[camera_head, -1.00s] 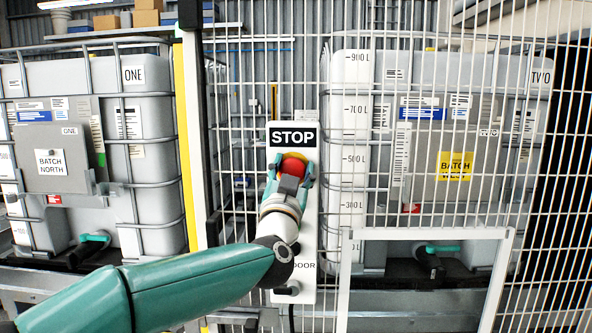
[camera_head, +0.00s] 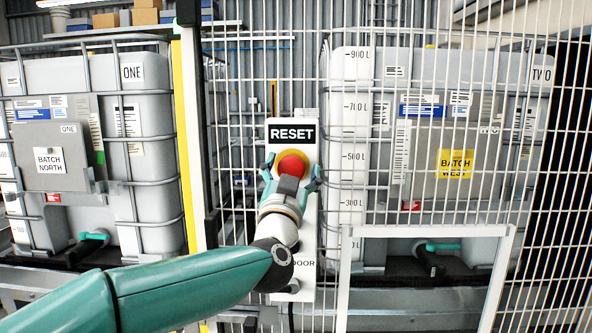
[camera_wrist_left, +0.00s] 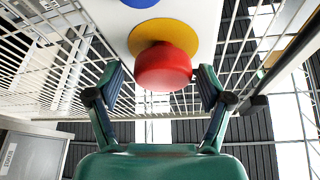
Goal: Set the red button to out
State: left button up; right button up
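The red button (camera_head: 292,164) sits in a yellow collar on a narrow white panel (camera_head: 308,230), under a sign reading RESET (camera_head: 292,134). In the left wrist view the red button (camera_wrist_left: 163,67) stands proud of its yellow collar. My left gripper (camera_head: 292,171) is in front of the panel with its fingers spread, one to each side of the button's lower part in the head view. In the left wrist view my left gripper (camera_wrist_left: 161,78) is open, with gaps between its fingers and the button. My right gripper is not in view.
Wire mesh fencing (camera_head: 400,190) surrounds the panel. Containers ONE (camera_head: 150,150) and TWO (camera_head: 345,120) stand to either side. A dark knob (camera_head: 290,287) sits low on the panel, near partly hidden text ending in DOOR. A blue disc (camera_wrist_left: 140,2) shows at the top of the left wrist view.

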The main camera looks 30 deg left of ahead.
pick_arm(q)
jog(key=v, duration=1.2)
dwell(0.4)
